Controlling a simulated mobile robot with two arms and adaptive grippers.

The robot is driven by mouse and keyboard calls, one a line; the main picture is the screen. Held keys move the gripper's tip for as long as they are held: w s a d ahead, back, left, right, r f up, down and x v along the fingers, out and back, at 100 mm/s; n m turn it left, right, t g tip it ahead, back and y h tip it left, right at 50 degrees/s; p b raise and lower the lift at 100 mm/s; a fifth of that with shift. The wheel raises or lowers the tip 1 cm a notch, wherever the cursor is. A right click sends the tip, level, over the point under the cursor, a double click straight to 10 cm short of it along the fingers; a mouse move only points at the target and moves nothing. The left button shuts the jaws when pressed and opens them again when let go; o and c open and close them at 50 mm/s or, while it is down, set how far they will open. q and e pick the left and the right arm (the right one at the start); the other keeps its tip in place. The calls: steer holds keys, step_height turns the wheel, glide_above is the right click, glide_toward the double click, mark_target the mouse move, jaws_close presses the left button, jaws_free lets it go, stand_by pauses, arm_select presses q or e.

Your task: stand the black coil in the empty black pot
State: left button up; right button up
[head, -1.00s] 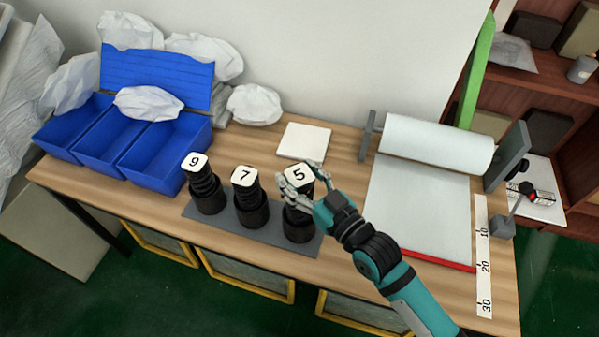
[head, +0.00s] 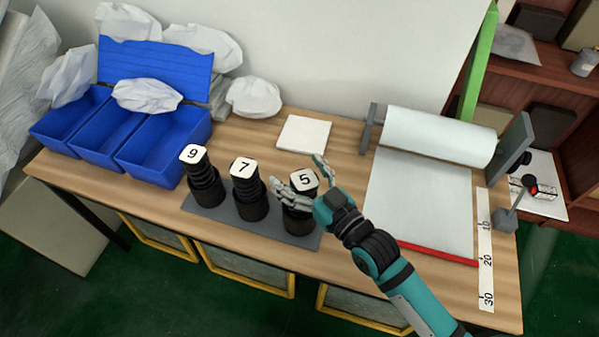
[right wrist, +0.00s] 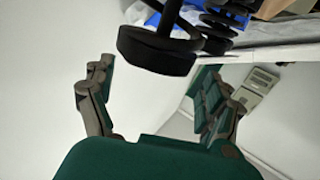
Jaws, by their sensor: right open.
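The black coil with the white top marked 5 (head: 303,180) stands upright at the right end of the row. Its lower part is at the last black pot (head: 299,224); my fingers hide part of the join, but it looks seated in the pot. My right gripper (head: 297,171) is open, with its fingers spread on either side of the coil's top. In the right wrist view the fingers are apart, and a black round part (right wrist: 158,50) shows beyond them; I cannot tell which part it is. My left gripper is not in view.
Coils marked 9 (head: 194,154) and 7 (head: 243,169) stand in pots to the left on a grey mat (head: 222,221). Blue bins (head: 165,150) are at the left.

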steer(key=v, duration=1.2)
stand_by(0.8)
